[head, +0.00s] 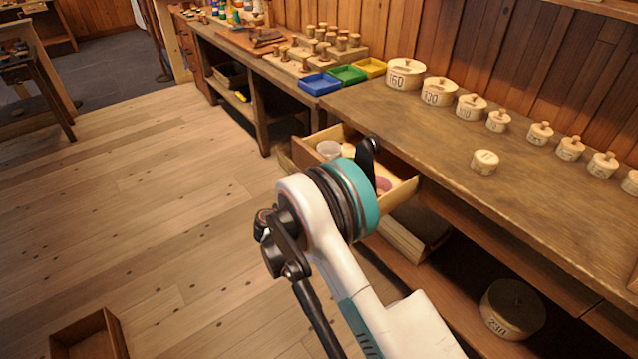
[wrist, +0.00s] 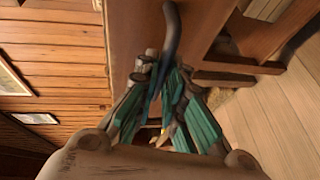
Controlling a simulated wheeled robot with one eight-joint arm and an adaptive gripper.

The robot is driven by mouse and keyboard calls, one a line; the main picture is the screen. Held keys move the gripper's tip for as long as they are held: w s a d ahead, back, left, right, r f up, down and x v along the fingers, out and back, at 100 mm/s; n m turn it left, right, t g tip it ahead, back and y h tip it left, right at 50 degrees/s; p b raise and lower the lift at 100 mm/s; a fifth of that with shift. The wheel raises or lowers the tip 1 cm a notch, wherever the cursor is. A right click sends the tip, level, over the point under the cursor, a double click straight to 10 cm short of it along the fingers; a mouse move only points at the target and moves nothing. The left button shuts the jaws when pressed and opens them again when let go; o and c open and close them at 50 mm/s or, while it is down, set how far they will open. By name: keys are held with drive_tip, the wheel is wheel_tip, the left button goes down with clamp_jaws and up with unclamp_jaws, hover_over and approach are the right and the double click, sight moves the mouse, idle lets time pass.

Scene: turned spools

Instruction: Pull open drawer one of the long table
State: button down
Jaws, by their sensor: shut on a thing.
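The long table (head: 440,135) runs along the wood-panelled wall in the head view. Its drawer (head: 400,192) stands partly pulled out from under the top, with a pale cup and a pinkish thing inside. My arm covers part of the drawer front. In the head view my gripper is mostly hidden behind my wrist. In the wrist view my gripper (wrist: 166,88) shows teal fingers closed together at the drawer front.
Several round numbered wooden boxes (head: 439,92) stand on the table top. Blue (head: 319,84), green and yellow trays sit at its left end. A round box (head: 513,309) is on the lower shelf. An open wooden box (head: 88,338) lies on the floor.

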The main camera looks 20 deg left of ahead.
drive_tip(key=c, duration=1.7)
unclamp_jaws()
drive_tip(key=shift+s, duration=0.1)
drive_tip(key=v, duration=1.1)
drive_tip(key=shift+s+a, duration=0.15)
drive_tip(key=shift+s, duration=0.25)
